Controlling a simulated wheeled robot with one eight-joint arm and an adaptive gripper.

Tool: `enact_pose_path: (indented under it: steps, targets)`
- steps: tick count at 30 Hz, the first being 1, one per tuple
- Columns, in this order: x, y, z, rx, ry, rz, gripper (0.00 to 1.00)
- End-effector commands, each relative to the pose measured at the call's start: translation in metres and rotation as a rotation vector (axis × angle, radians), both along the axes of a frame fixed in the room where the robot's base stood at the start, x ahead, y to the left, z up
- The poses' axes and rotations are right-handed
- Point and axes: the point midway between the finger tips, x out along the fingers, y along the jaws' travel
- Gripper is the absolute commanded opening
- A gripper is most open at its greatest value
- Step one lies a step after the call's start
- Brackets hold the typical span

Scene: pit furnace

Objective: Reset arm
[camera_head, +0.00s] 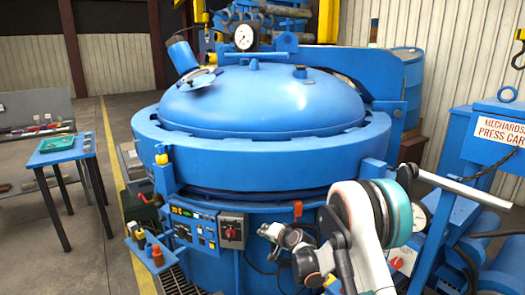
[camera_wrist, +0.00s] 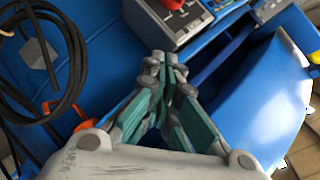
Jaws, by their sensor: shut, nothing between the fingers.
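My gripper (camera_wrist: 164,64) is shut and empty in the wrist view, its teal-lined fingers meeting at the tips. In the head view my arm rises at the lower right, in front of the big blue furnace (camera_head: 262,105). The furnace's domed lid is down on its thick rim. Its control panel (camera_head: 194,228) with a display and a red knob (camera_head: 232,234) faces me, left of my arm. In the wrist view the red knob (camera_wrist: 172,4) lies beyond the fingertips, and the tips look apart from it.
A black cable (camera_wrist: 62,60) loops left of my gripper in the wrist view. In the head view, a blue table (camera_head: 62,152) stands at the left, a small shelf with bottles (camera_head: 157,255) at the lower left, and a blue press cart (camera_head: 497,130) at the right. Floor is open at the left.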

Motion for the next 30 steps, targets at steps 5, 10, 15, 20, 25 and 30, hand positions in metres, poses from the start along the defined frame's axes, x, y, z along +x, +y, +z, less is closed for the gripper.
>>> enact_pose_path:
  steps: [5, 10, 15, 20, 25, 30]
  targets:
    - [-0.022, -0.015, 0.062, -0.085, 0.008, 0.019, 0.0]
    - [-0.05, -0.031, 0.113, -0.167, 0.018, 0.037, 0.0]
    - [-0.087, -0.048, 0.157, -0.249, 0.03, 0.055, 0.0]
    - [-0.128, -0.065, 0.193, -0.325, 0.043, 0.07, 0.0]
    - [-0.176, -0.083, 0.223, -0.406, 0.061, 0.086, 0.0]
    - [-0.229, -0.101, 0.244, -0.486, 0.08, 0.102, 0.0]
